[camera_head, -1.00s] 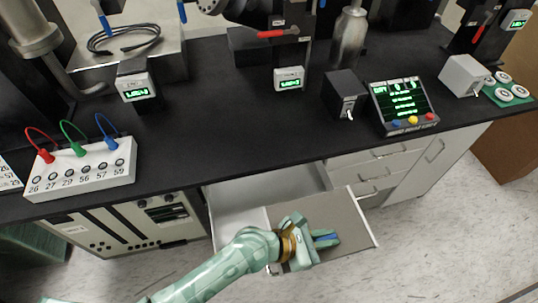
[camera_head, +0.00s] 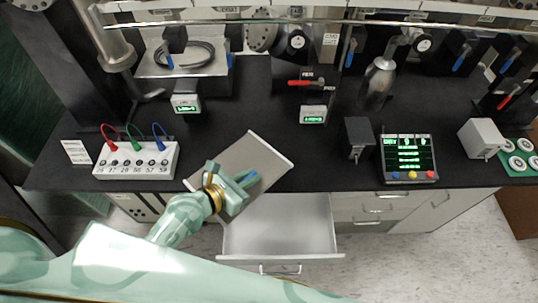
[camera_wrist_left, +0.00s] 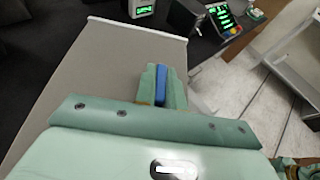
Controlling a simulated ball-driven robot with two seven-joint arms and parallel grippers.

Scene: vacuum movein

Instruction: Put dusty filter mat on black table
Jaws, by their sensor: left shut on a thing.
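The dusty filter mat (camera_head: 255,155) is a flat grey-brown rectangular panel with pale edges. In the head view it is tilted, over the front edge of the black table (camera_head: 330,170). My left gripper (camera_head: 247,181) is shut on the mat near its lower right edge. In the left wrist view the mat (camera_wrist_left: 105,70) fills the left half and the gripper fingers (camera_wrist_left: 163,88) show at its right edge. I cannot tell if the mat touches the table top.
An open, empty drawer (camera_head: 280,230) juts out below the table edge. A white socket block with coloured cables (camera_head: 135,162) is left of the mat. A small display box (camera_head: 313,114), a black box (camera_head: 358,138) and a green-screen console (camera_head: 409,156) stand behind and right.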

